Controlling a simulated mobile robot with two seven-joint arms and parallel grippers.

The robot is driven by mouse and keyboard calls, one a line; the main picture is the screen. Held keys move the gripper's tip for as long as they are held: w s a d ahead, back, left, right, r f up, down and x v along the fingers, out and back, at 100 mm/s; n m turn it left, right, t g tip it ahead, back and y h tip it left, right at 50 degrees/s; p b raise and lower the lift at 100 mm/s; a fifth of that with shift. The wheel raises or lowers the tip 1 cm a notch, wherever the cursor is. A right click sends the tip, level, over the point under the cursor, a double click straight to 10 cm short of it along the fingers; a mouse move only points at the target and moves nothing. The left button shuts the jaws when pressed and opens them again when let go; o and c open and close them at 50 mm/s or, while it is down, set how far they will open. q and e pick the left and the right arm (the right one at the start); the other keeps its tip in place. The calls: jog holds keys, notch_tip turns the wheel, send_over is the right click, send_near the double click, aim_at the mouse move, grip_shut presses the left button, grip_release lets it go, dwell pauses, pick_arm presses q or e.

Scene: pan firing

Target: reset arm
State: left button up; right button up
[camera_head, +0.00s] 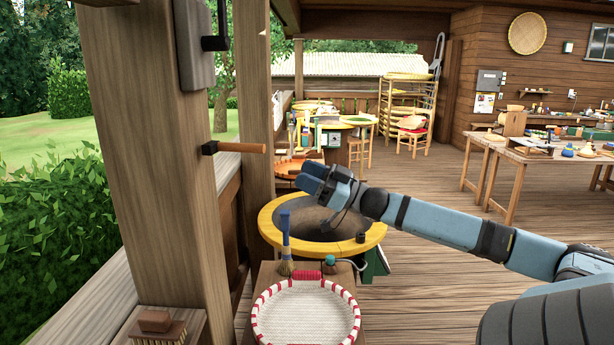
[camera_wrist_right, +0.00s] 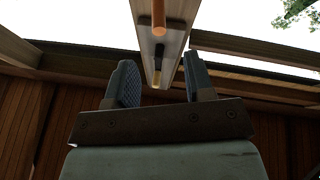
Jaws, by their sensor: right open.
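My right arm comes in from the right side of the head view, and its blue gripper (camera_head: 312,182) is above the far left part of a round pan (camera_head: 268,215) with a yellow rim. In the right wrist view the two fingers of the right gripper (camera_wrist_right: 160,85) stand apart with nothing between them. A wooden post with an orange-brown handle (camera_wrist_right: 158,18) shows beyond the fingertips; the handle (camera_head: 238,147) also sticks out from the post in the head view, left of the gripper. My left gripper is not in view.
A white basket with a red-striped rim (camera_head: 262,325) stands in front of the pan, with a blue-handled brush (camera_head: 286,240) behind it. A thick wooden post (camera_head: 150,140) rises at the left. A wooden table (camera_head: 525,160) stands at the right, with open floor (camera_head: 430,280) before it.

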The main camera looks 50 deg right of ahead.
dwell(0.3)
jog(key=s+f+m+g+h+p, duration=0.1)
jog(key=s+f+m+h, duration=0.2)
jog(key=f, duration=0.8)
jog(key=s+f+m+h+p, duration=0.15)
jog(key=f+h, duration=0.35)
jog(key=f, duration=0.6)
jog(key=s+a+f+m+g+h, duration=0.1)
jog(key=s+a+f+g, duration=0.15)
jog(key=a+f, duration=0.35)
jog(key=s+a+f+m+g, duration=0.1)
jog(key=s+a+f, duration=0.25)
jog(key=f, duration=0.55)
jog(key=s+a+f+g+p, duration=0.1)
jog(key=s+a+f+g, duration=0.1)
jog(key=a, duration=1.2)
jog(key=s+a+f+n+g+y+p, duration=0.1)
jog(key=s+a+f, duration=0.4)
jog(key=a, duration=0.9)
notch_tip(320, 180, down, 2)
jog(key=shift+g, duration=0.55)
jog(key=shift+d, duration=0.1)
jog(key=shift+f, duration=0.1)
